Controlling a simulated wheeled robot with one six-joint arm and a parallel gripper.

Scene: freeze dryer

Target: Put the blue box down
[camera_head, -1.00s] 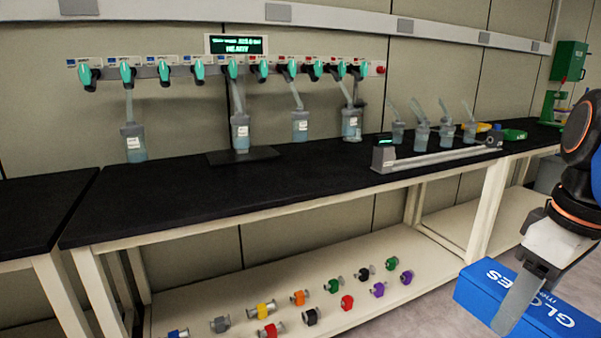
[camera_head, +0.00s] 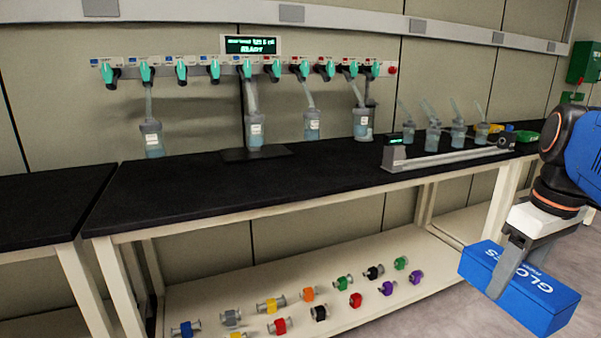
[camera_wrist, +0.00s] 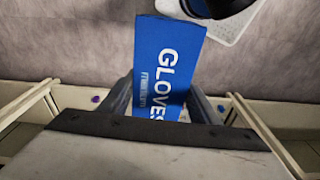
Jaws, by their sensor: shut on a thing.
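The blue box (camera_head: 541,301), lettered "GLOVES" in white, is in my gripper (camera_head: 503,284) at the lower right of the head view. My gripper is shut on it, with one finger across the box's near side. The box is held in the air, right of the bench and in front of its end, tilted in the picture. In the wrist view the blue box (camera_wrist: 172,62) lies between the two fingers, its far end reaching out over grey floor. Part of its near end is hidden by my gripper.
A black-topped bench (camera_head: 200,195) carries flasks, a dark plate (camera_head: 240,154) and a long grey device (camera_head: 450,157). The bench's middle front is largely clear. Its lower shelf (camera_head: 235,285) holds several coloured clamps. A green box (camera_head: 583,62) hangs on the back wall.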

